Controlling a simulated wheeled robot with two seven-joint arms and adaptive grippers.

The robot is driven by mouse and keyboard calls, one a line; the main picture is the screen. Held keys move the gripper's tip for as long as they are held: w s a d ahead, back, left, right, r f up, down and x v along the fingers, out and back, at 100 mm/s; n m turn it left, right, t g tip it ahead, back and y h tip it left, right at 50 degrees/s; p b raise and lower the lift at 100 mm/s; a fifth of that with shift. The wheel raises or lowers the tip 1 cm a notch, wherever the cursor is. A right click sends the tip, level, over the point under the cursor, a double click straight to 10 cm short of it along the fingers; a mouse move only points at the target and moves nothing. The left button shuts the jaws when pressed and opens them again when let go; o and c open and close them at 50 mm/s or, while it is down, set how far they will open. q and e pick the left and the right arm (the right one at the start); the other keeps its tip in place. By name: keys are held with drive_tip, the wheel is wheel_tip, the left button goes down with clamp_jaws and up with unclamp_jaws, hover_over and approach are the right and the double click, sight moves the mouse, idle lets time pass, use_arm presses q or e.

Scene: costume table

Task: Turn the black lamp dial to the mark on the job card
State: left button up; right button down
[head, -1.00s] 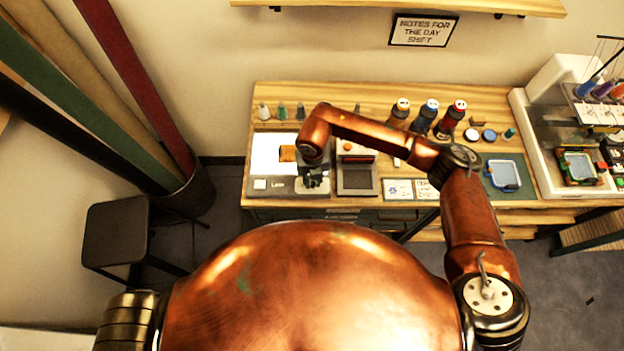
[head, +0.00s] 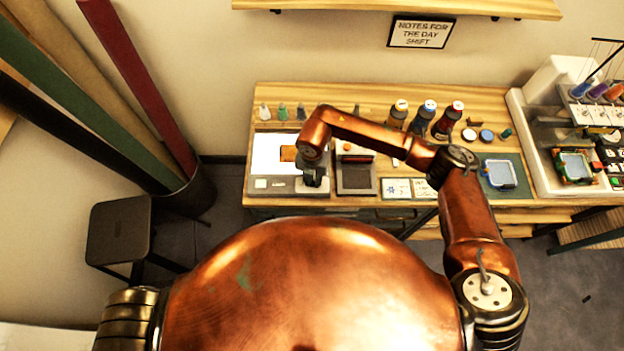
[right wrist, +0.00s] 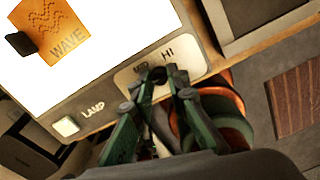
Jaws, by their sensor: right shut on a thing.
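The lamp panel is a bright white light table (head: 268,145) with a grey front strip. The strip reads LAMP beside a pale square button (right wrist: 66,126), and MID and HI near the dial. My right gripper (head: 314,180) is over the right end of this strip. In the right wrist view its green fingers (right wrist: 160,80) are shut on the black dial (right wrist: 160,88), which they mostly hide; its pointer cannot be read. Two small cards (head: 397,188) lie on the bench to the right; their print is too small to read. My left gripper is out of view.
An orange WAVE card (right wrist: 58,32) under a black clip lies on the white panel. A dark tray (head: 356,178) stands just right of my gripper. Thread cones (head: 443,121) and a sewing machine (head: 575,130) are farther right. A black stool (head: 120,230) stands left.

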sight(313, 183)
drive_tip(key=c, duration=1.8)
unclamp_jaws()
drive_tip(key=shift+c, duration=0.2)
wheel_tip(313, 183, up, 12)
